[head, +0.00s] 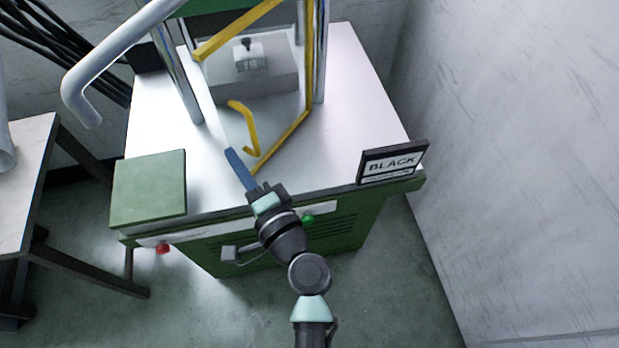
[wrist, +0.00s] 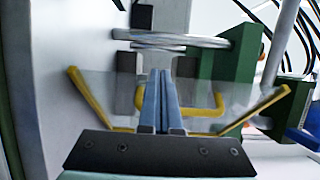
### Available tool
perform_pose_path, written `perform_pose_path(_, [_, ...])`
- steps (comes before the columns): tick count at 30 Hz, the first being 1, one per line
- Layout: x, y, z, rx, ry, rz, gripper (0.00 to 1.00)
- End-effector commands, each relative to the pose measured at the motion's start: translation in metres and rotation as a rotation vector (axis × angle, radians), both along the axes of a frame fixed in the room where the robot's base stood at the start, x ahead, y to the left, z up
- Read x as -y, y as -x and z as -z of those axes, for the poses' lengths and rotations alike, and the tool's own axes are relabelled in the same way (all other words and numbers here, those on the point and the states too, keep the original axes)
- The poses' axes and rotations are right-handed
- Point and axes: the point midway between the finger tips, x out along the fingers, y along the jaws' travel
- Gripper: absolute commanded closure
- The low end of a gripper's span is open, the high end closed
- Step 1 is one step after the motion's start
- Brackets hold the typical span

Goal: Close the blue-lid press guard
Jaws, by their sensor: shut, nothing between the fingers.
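The press guard is a clear panel with a yellow frame (head: 308,75) in front of the press on the white-topped bench. Its bent yellow handle (head: 250,125) faces me. In the wrist view the frame's slanting side bar (wrist: 90,92) and the handle (wrist: 218,105) show, the handle partly hidden behind my fingers. My gripper (head: 232,152) is shut and empty, its blue fingers together (wrist: 160,75), just left of the handle's lower end in the head view. I cannot tell whether they touch the guard. This machine's control box lid (head: 150,188) is green, and its sign (head: 393,162) reads BLACK.
A grey fixture block (head: 252,80) sits behind the guard between metal columns (head: 177,75). A red button (head: 162,248) and a green button (head: 308,219) are on the bench front. A blue thing (wrist: 303,138) shows at the wrist view's right edge. A wall stands at the right.

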Motion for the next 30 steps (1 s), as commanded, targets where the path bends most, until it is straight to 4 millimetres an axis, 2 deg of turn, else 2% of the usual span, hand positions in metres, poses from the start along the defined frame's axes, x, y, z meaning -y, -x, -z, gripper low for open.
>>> perform_pose_path(1, [-0.012,-0.008,0.001,0.004,0.000,-0.006,1.00])
perform_pose_path(6, [-0.044,-0.036,0.000,0.004,0.001,-0.005,1.00])
perform_pose_path(16, [-0.088,-0.099,0.001,0.005,0.002,-0.003,1.00])
perform_pose_path(19, [-0.090,-0.107,0.001,0.001,0.000,0.001,1.00])
perform_pose_path(30, [-0.090,-0.108,0.000,0.000,-0.001,0.002,1.00])
